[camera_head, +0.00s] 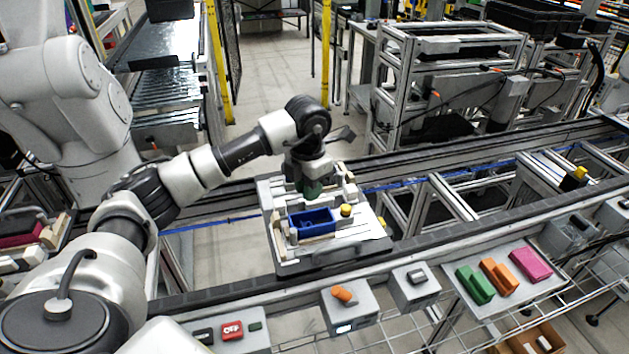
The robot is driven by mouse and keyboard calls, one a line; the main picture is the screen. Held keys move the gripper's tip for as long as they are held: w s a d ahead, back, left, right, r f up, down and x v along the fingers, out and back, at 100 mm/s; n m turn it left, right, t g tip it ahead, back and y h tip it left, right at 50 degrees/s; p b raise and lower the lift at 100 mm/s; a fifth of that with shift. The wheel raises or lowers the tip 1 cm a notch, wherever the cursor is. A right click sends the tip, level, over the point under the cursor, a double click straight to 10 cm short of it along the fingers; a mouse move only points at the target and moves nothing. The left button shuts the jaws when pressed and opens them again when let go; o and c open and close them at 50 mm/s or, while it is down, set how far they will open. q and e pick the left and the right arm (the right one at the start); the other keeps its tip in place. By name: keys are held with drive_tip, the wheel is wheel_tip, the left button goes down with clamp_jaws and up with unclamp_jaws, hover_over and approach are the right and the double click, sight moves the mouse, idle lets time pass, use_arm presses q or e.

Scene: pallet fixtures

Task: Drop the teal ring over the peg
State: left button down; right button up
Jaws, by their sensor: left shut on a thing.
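My left gripper (312,182) points down over the back of a grey pallet (372,235). It is shut on a small dark green-teal thing, which I take for the teal ring (311,189); its shape is mostly hidden by the fingers. I cannot make out the peg for certain; it may be hidden behind or under the gripper. My right gripper is not in view.
On the pallet, a blue bin (312,222) stands just in front of the gripper, with a yellow knob (346,210) to its right. The pallet sits on a conveyor. A front tray (508,283) holds green, orange and pink pieces. Grey boxes line the front rail.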

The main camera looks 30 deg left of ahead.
sight(310, 212)
use_arm(q)
wheel_tip(310, 212, down, 2)
drive_tip(key=shift+s+f+b, duration=0.15)
drive_tip(key=shift+f+b, duration=0.05)
drive_tip(key=shift+b, duration=0.55)
wheel_tip(310, 212, down, 3)
drive_tip(key=shift+r+b, duration=0.15)
drive_tip(key=shift+b, duration=0.7)
drive_tip(key=shift+f, duration=0.3)
drive_tip(key=shift+f+b, duration=0.4)
drive_tip(key=shift+b, duration=0.1)
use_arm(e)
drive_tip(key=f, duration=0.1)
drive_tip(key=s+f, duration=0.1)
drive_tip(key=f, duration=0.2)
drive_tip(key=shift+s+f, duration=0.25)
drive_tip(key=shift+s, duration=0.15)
use_arm(q)
drive_tip(key=shift+w, duration=0.2)
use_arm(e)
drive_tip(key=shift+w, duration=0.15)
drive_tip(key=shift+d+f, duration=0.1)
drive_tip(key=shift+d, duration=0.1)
use_arm(q)
drive_tip(key=shift+f+b, duration=0.5)
drive_tip(key=shift+b, duration=0.05)
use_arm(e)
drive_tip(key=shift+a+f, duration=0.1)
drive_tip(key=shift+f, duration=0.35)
